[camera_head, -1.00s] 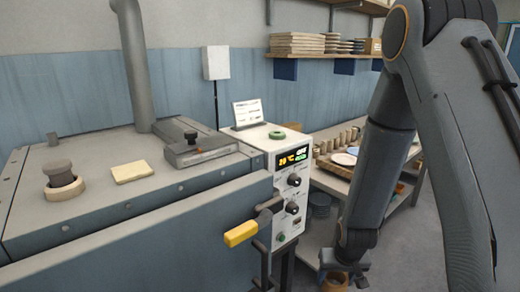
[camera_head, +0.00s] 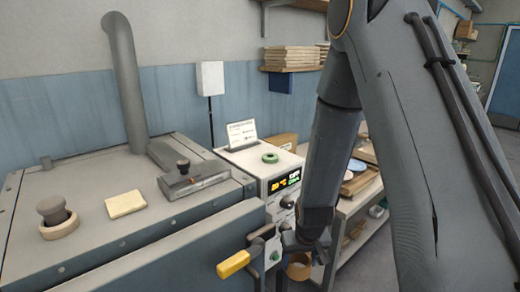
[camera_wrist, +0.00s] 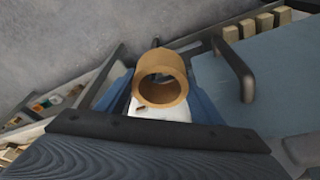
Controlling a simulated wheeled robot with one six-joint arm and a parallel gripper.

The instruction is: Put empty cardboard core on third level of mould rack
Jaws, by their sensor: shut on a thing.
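The empty cardboard core (camera_wrist: 161,60) is a short tan ring between my gripper's blue fingers in the wrist view, its open end facing the camera. In the head view the core (camera_head: 299,269) shows low in the picture, under my gripper (camera_head: 302,250), just right of the dryer's yellow-handled lever. My gripper is shut on the core; the arm hides part of the fingers in the head view. I cannot make out a mould rack or its third level for certain in either view.
The grey dryer (camera_head: 120,235) fills the left, with its yellow handle (camera_head: 233,264) sticking out close to my gripper. Its control box (camera_head: 283,184) stands behind. A workbench (camera_head: 355,205) with trays is behind my arm. The wrist view shows a dark handle (camera_wrist: 235,70) right of the core.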

